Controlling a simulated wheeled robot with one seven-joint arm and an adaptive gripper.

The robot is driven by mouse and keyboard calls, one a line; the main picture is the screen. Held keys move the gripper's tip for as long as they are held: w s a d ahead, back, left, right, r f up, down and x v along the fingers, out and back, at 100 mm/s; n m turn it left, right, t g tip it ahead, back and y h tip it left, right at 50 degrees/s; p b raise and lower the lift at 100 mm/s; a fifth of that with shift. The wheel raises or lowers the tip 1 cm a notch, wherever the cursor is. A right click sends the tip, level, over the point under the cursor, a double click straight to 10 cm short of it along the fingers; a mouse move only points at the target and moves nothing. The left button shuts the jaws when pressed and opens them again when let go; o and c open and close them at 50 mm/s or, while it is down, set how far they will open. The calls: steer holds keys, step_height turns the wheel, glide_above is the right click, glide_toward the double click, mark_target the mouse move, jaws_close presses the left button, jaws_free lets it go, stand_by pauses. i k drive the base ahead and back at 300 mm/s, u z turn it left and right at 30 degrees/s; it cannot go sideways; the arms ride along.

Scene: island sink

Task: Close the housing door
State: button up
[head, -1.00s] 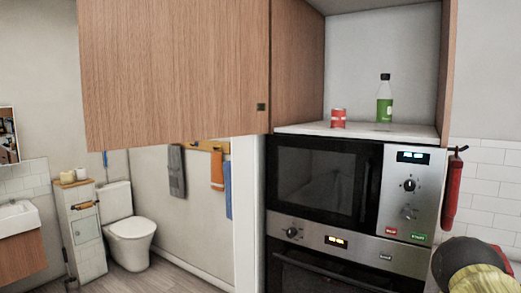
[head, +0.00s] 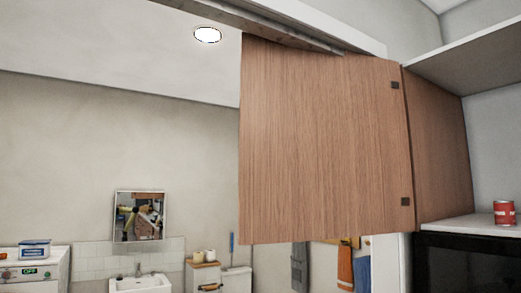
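The housing door (head: 322,145) is a wood-grain panel in the head view. It stands open, swung out to the left of the housing. Two dark hinges, the upper one (head: 395,85) and the lower one (head: 405,201), show along its right edge. The housing's wooden side wall (head: 440,150) and its white floor (head: 465,223) show to the right of the door. A red can (head: 503,212) stands on that floor inside the housing. My gripper is not in view.
A black-fronted microwave (head: 465,262) sits below the housing. A shelf or top panel (head: 490,50) runs above it. To the left are a wall mirror (head: 139,215), a sink (head: 140,284) and a white appliance (head: 35,270). The air left of the door looks clear.

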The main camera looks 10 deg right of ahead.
mark_target(324, 149)
steer(key=u, duration=0.6)
steer(key=i, duration=3.35)
steer(key=z, duration=3.85)
steer(key=i, duration=0.5)
steer(key=u, duration=0.1)
